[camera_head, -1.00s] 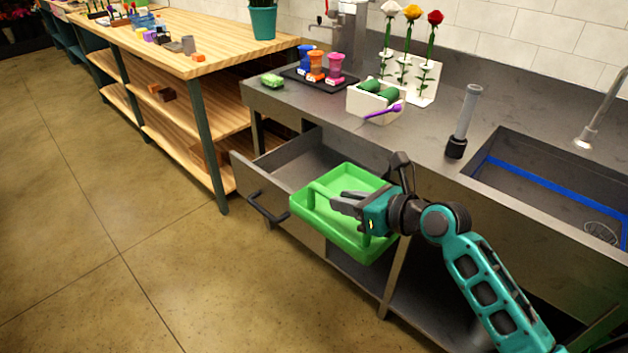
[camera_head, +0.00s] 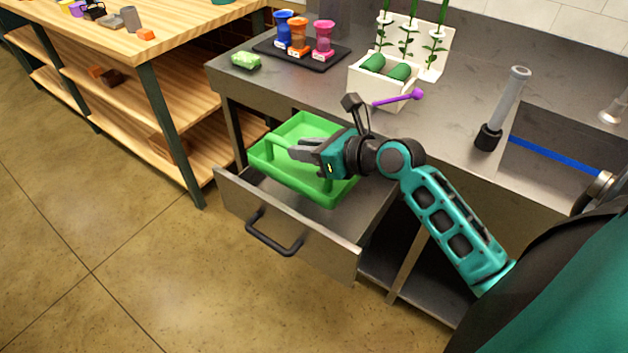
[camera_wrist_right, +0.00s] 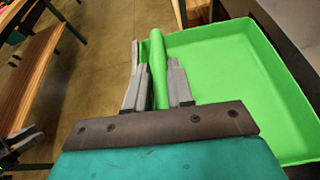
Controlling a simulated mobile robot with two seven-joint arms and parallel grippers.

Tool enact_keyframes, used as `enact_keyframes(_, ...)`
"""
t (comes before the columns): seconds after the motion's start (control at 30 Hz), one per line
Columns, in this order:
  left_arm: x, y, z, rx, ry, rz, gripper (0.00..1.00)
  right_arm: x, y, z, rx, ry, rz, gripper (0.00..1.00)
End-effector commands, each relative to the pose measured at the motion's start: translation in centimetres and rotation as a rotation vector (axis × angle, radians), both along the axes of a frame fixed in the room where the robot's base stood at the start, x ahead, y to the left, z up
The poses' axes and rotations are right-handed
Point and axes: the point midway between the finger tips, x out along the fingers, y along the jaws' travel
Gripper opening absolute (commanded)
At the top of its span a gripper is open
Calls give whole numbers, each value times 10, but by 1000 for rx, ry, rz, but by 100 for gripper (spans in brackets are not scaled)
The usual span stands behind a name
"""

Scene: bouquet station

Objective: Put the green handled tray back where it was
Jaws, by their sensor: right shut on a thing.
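The green handled tray (camera_head: 335,187) is over the open drawer (camera_head: 290,228) in the head view, toward its back and left. I cannot tell whether it touches the drawer floor. My right gripper (camera_head: 292,150) is shut on the tray's handle (camera_head: 275,146). In the right wrist view the handle (camera_wrist_right: 157,60) runs between the two fingers (camera_wrist_right: 157,88), and the empty inside of the tray (camera_wrist_right: 220,75) shows to the right.
A grey post (camera_head: 505,105) stands by the sink. A wooden shelf table (camera_head: 140,50) is at left.

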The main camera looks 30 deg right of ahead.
Motion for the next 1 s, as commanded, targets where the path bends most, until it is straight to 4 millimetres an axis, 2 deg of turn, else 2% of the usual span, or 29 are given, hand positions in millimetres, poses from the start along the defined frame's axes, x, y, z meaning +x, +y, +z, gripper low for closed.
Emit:
enact_keyframes(0.13,-2,0,-1,-1,4,0,43,-1,0,-28,-1,8,0,0)
enact_keyframes(0.3,-5,0,-4,0,11,-1,43,-1,0,-74,0,7,1,0)
enact_keyframes(0.5,-6,0,-9,0,14,0,43,-1,-1,-120,0,4,-1,0)
enact_keyframes(0.6,-6,0,-12,0,14,-1,43,0,0,-132,0,2,0,0)
enact_keyframes(0.73,-6,0,-15,0,15,-1,43,1,-3,-137,-4,0,-2,0)
enact_keyframes(1.0,-5,-1,-36,-1,13,-1,43,15,-39,-142,-2,2,0,0)
